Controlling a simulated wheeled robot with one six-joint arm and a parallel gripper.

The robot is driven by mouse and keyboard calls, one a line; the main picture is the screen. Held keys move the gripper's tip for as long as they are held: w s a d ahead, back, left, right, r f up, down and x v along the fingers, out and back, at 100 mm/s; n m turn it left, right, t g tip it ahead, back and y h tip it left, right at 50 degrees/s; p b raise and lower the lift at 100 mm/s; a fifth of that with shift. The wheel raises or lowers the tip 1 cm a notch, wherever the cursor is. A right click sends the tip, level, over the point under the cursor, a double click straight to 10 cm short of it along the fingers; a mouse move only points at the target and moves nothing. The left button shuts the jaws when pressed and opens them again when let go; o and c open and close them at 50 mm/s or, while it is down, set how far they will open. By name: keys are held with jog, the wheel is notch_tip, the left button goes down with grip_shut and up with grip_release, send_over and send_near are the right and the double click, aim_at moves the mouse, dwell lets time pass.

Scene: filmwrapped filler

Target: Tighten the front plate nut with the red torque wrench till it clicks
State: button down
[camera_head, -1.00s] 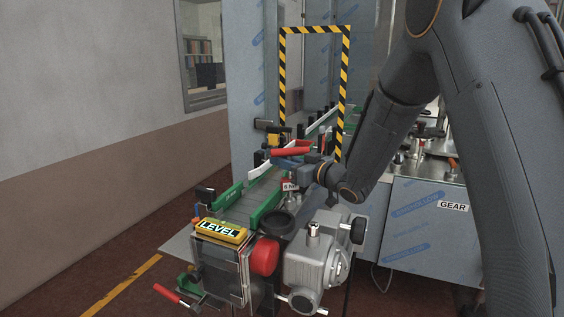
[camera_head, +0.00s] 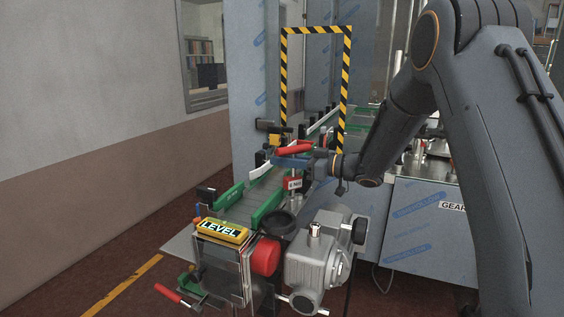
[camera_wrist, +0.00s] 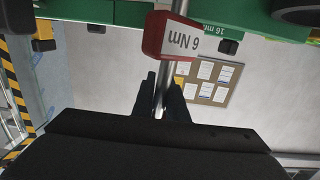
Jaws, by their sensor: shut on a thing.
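My gripper (camera_head: 288,163) reaches in from the right over the green-railed conveyor. In the wrist view, its dark fingers (camera_wrist: 165,98) close around a bare metal shaft. The shaft belongs to the torque wrench, whose red block (camera_wrist: 168,37) is marked 6 Nm. That red block also shows in the head view (camera_head: 293,184), below the gripper. A red bar (camera_head: 295,148) lies just above the gripper; I cannot tell whether it is part of the wrench. I cannot make out the front plate nut or whether the wrench touches it.
A yellow LEVEL box (camera_head: 221,232) and a grey motor (camera_head: 316,250) stand in front of the conveyor (camera_head: 240,213). A red knob (camera_head: 265,256) sits between them, and a red-handled lever (camera_head: 168,293) sticks out lower left. A striped frame (camera_head: 347,85) stands behind.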

jog(key=shift+f, duration=0.15)
jog(key=shift+f, duration=0.35)
jog(key=shift+r+m+t, duration=0.1)
jog(key=shift+m+t, duration=0.2)
jog(key=shift+t, duration=0.1)
jog(key=shift+w+d+m+t+h+p, duration=0.25)
jog(key=shift+m+t+h, duration=0.4)
jog(key=shift+t, duration=0.3)
jog(key=shift+w+d+m+t+h+p, duration=0.1)
jog(key=shift+w+m+t+h+p, duration=0.1)
jog(key=shift+m+t+h, duration=0.6)
jog(key=shift+y, duration=0.25)
